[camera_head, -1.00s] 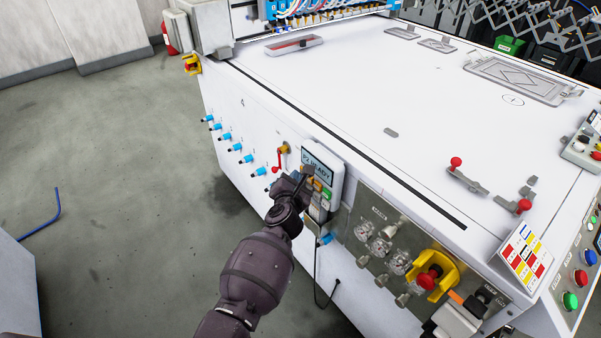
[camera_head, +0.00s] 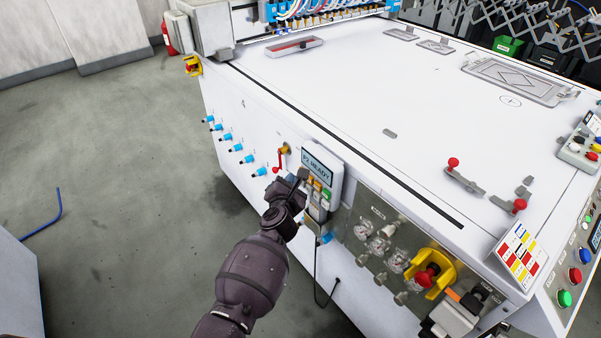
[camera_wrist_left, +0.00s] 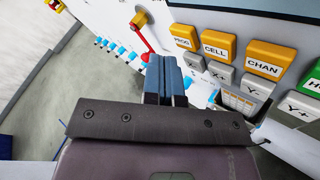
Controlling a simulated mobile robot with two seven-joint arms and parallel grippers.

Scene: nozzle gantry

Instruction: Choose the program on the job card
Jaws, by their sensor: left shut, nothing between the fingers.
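The handheld control unit (camera_head: 322,180) hangs on the white machine's front side. Its display (camera_head: 318,164) shows text that seems to read "P2 READY". In the left wrist view its yellow keys are the PROG key (camera_wrist_left: 185,37), the CELL key (camera_wrist_left: 218,43) and the CHAN key (camera_wrist_left: 268,60), with grey axis keys below. My left gripper (camera_head: 302,175) is shut and empty, just left of the keys; in the left wrist view its fingertips (camera_wrist_left: 166,70) are below and left of PROG, apart from it. A card with coloured blocks (camera_head: 523,253) stands at the table's right corner; its text is unreadable. My right gripper is out of view.
A red-handled valve (camera_head: 279,158) and several blue fittings (camera_head: 237,147) line the panel left of the control unit. Right of it are gauges (camera_head: 378,245) and a red emergency button (camera_head: 427,276) in a yellow guard. The floor at left is mostly clear.

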